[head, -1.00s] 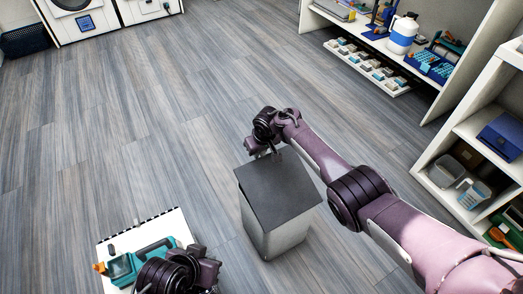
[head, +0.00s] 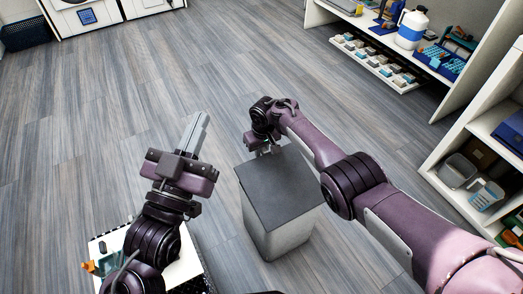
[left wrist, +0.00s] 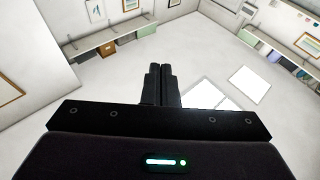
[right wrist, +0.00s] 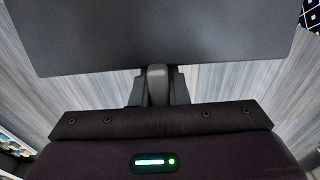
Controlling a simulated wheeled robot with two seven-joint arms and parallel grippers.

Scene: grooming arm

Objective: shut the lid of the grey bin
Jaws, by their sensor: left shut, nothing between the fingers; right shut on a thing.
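The grey bin (head: 282,238) stands on the floor right of centre in the head view. Its dark flat lid (head: 275,190) covers the top; I cannot tell whether a small gap is left under it. My right gripper (head: 268,150) is at the lid's far edge. In the right wrist view the right gripper (right wrist: 157,88) is shut on a small grey tab (right wrist: 157,80) at the edge of the lid (right wrist: 165,35). My left gripper (head: 197,132) is shut and empty, raised left of the bin. Its closed fingers (left wrist: 160,75) show in the left wrist view.
A white-topped surface (head: 105,248) with a teal and orange item (head: 103,267) is at the lower left, partly behind my left arm. Shelves (head: 455,175) with goods line the right side. The floor (head: 130,120) beyond the bin is clear.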

